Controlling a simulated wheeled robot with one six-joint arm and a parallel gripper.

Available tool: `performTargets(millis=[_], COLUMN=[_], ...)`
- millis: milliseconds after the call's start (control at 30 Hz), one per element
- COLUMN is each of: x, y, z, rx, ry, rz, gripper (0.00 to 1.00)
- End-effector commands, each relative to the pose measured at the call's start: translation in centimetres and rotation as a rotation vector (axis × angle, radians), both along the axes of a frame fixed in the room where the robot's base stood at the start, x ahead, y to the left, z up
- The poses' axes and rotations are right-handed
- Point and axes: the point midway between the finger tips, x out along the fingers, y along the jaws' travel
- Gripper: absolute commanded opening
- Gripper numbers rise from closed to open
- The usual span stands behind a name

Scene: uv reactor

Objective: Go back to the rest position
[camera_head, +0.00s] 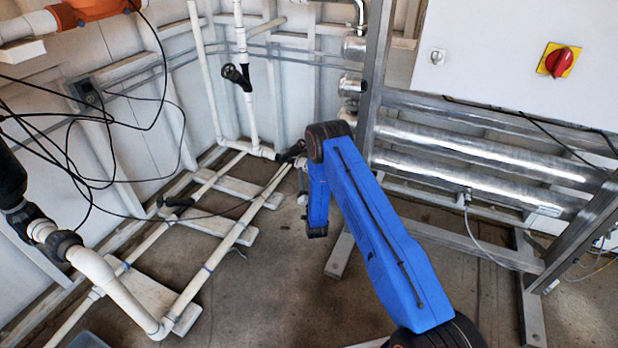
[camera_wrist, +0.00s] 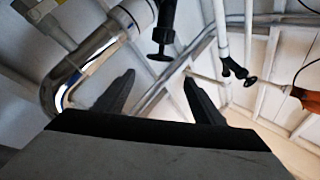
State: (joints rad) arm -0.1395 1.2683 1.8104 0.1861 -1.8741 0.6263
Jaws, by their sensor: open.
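My blue arm (camera_head: 385,240) rises from the bottom of the head view, bends at its dark elbow joint and hangs down near the middle. My gripper is not clearly visible in the head view. In the wrist view my gripper (camera_wrist: 160,95) shows two dark fingers set wide apart, with nothing between them. Pipes and wall lie beyond the fingers.
A metal frame (camera_head: 368,85) with shiny reactor tubes (camera_head: 470,150) stands right of my arm. A white panel carries a red switch (camera_head: 558,62). White pipes (camera_head: 235,235) run low at left, with loose black cables above. Bare floor (camera_head: 290,290) lies between.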

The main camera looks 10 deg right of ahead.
Motion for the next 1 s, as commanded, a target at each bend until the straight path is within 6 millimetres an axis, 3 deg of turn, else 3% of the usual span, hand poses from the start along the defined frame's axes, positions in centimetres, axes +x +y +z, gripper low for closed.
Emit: performTargets(millis=[633, 767, 1000], x=[0.4, 1.4, 3.8], y=[0.0, -0.1, -0.5], z=[0.3, 2.4, 8.7], rx=[-0.001, -0.006, -0.028], ry=[0.004, 0.032, 0.14], rz=[0.0, -0.003, -0.008], gripper=[0.63, 0.63, 0.63])
